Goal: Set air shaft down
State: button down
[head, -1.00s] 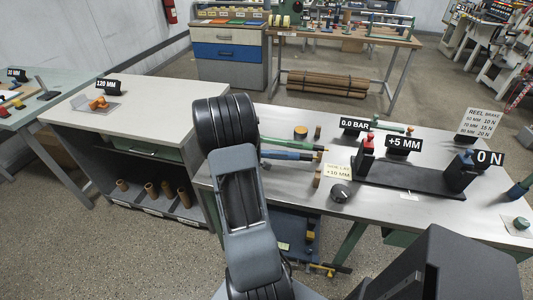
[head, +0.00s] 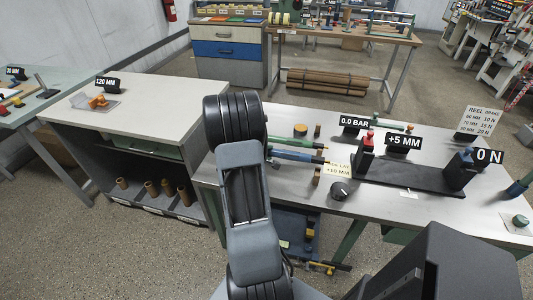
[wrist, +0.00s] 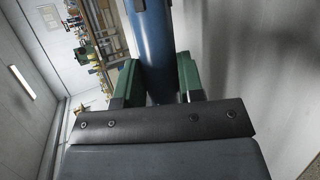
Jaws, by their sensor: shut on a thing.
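The blue air shaft (wrist: 150,35) runs up and away between the green fingers of my gripper (wrist: 157,78) in the wrist view. The fingers are shut on it. In the head view my own arm hides the gripper and the near end of the shaft. I cannot tell how far the held shaft is above the bench top.
A black stand (head: 410,176) with red and blue knobs stands right of the bars. A grey cabinet (head: 150,95) stands left of the bench.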

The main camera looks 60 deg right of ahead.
jog(key=shift+b, duration=0.35)
notch_tip(320, 180, down, 5)
jog(key=b, duration=0.6)
jog(key=shift+f, duration=0.2)
jog(key=c, duration=0.8)
grip_release()
jog(key=shift+o, duration=0.7)
jog(key=shift+f, duration=0.1)
jog(key=shift+a, duration=0.1)
jog(key=v, duration=1.3)
jog(key=shift+a+r, duration=0.25)
jog(key=shift+a, duration=0.05)
